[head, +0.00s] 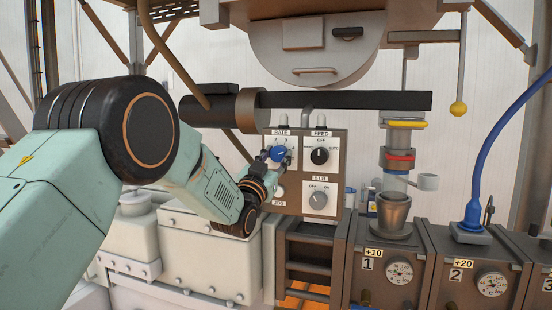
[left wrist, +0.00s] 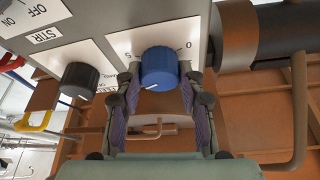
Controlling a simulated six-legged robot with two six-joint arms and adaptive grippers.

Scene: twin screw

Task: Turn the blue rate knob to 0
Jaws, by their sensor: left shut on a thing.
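The blue rate knob (head: 278,154) is at the upper left of the control panel, under the RATE label. My left gripper (head: 276,162) reaches it from the lower left, with a finger on each side. In the left wrist view the blue rate knob (left wrist: 159,66) sits between the two fingertips, and the gripper (left wrist: 158,88) is shut on it. That view is tilted over; the numerals 0 and 5 show on the white plate behind the knob. A short white mark shows on the knob's front rim. My right gripper is not in view.
Close by on the panel are the black FEED knob (head: 320,155), grey STIR knob (head: 318,199) and white JOG button (head: 279,191). A dark horizontal bar (head: 345,100) runs just above the panel. A metal cup (head: 394,213) stands on the box marked 1 to the right.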

